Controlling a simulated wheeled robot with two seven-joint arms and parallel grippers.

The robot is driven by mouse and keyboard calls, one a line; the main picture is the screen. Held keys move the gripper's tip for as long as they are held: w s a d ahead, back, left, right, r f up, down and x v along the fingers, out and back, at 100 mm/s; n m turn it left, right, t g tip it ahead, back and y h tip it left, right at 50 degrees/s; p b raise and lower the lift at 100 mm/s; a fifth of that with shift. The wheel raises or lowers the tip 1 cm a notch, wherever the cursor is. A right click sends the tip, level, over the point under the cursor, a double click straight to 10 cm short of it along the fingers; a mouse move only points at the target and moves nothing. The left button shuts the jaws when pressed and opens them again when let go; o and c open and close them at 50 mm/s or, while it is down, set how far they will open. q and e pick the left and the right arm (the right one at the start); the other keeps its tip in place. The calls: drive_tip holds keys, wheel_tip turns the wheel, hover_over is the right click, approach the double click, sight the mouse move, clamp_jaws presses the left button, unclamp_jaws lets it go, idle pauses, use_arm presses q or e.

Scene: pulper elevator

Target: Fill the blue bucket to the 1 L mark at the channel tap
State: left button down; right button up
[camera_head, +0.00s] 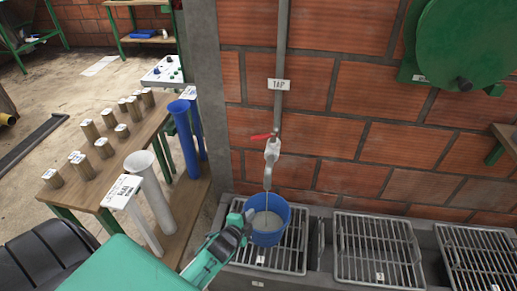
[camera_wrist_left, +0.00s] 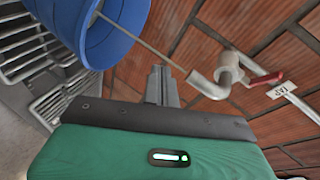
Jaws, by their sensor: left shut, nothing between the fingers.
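The blue bucket (camera_head: 283,228) stands upright on the left metal grate under the tap (camera_head: 271,155); greyish liquid shows inside. A thin stream runs from the tap spout into the bucket. The red tap lever (camera_head: 261,136) sticks out sideways, across the pipe. My left gripper (camera_head: 247,222) is shut and empty, close at the bucket's left side; I cannot tell if they touch. In the left wrist view the fingers (camera_wrist_left: 162,84) are together beside the bucket (camera_wrist_left: 112,35), with the stream behind. The 1 L mark cannot be made out. My right gripper is not in view.
Two more grates (camera_head: 378,250) lie to the right in the channel, clear. A wooden table (camera_head: 120,160) with several small cylinders stands at the left. A grey tube (camera_head: 150,200) and blue tubes (camera_head: 183,135) stand beside it. A green wheel (camera_head: 465,45) hangs upper right.

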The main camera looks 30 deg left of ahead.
use_arm(q)
wheel_tip(320, 180, up, 19)
drive_tip(key=w+a+m+t, duration=0.1)
drive_tip(key=w+m+t, duration=0.1)
drive_tip(key=m+t, duration=0.2)
drive_tip(key=p, duration=0.4)
approach(264, 138)
drive_tip(key=w, duration=0.5)
drive_tip(key=shift+w+a+y, duration=0.15)
drive_tip(key=shift+w+y, duration=0.15)
drive_tip(key=shift+w, duration=0.05)
